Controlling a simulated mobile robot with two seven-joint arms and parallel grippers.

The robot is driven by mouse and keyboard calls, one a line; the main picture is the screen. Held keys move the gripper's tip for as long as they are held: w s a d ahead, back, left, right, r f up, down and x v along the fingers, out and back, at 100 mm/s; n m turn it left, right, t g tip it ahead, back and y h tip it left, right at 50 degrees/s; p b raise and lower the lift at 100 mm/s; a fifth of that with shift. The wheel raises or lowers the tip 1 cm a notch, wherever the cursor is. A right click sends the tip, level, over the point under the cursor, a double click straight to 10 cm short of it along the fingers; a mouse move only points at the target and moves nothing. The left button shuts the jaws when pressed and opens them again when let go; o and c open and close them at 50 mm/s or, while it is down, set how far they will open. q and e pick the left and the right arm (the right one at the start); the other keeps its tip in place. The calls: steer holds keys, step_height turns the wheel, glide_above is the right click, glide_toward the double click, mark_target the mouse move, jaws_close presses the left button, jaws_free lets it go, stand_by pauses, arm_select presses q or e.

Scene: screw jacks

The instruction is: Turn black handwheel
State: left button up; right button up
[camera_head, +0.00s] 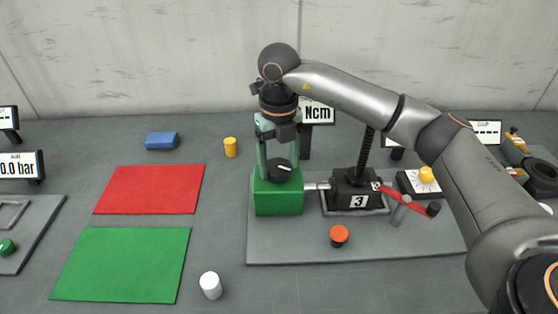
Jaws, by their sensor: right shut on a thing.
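The black handwheel (280,171), a round knob with a white mark, sits on top of a green box (278,200) on a grey plate. My right gripper (279,158) points down over the box from above, with its pale green fingers on either side of the handwheel. It is shut on the handwheel; the exact contact is partly hidden. A shaft joins the green box to a black screw jack (352,188) marked 3, with an upright black screw. My left gripper is not in view.
A red crank arm (405,200) sticks out right of the jack. An orange-topped knob (339,236) stands in front. A sign reading Ncm (318,114) stands behind. Red (150,189) and green (122,264) mats and a white cylinder (210,285) lie left.

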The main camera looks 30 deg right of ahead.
mark_target(279, 167)
steer(key=shift+w+r+m, duration=0.1)
steer(key=shift+m, duration=0.2)
steer(key=o, duration=1.3)
step_height(279, 167, up, 12)
steer(key=shift+r+p, duration=0.2)
steer(key=shift+p, duration=0.1)
